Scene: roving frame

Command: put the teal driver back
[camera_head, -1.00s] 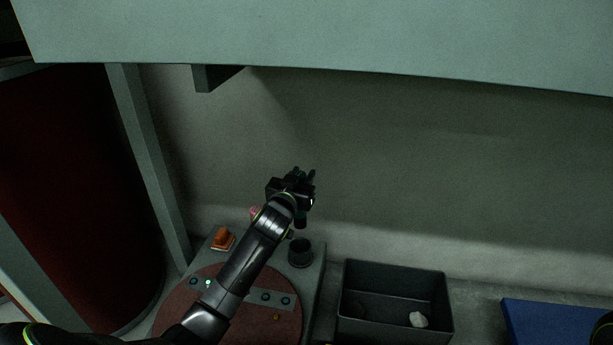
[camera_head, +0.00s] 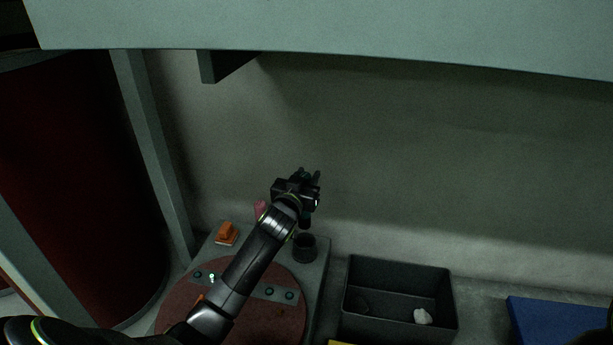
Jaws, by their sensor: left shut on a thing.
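My left gripper (camera_head: 310,177) is held above the back of the grey workbench, in front of the wall. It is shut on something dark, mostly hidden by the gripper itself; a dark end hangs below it. I cannot clearly make out teal on it. A round black cup (camera_head: 304,248) stands on the bench just below the gripper, apart from it. A grey strip (camera_head: 257,290) with several teal-ringed round holes lies on a reddish round mat (camera_head: 178,310), partly behind my left arm. My right gripper is not in view.
An orange block (camera_head: 227,233) and a pink thing (camera_head: 260,207) are at the back of the bench. A black open bin (camera_head: 399,267) with a whitish lump (camera_head: 422,316) is to the right, then a blue panel (camera_head: 555,318). A grey shelf (camera_head: 330,35) overhangs above.

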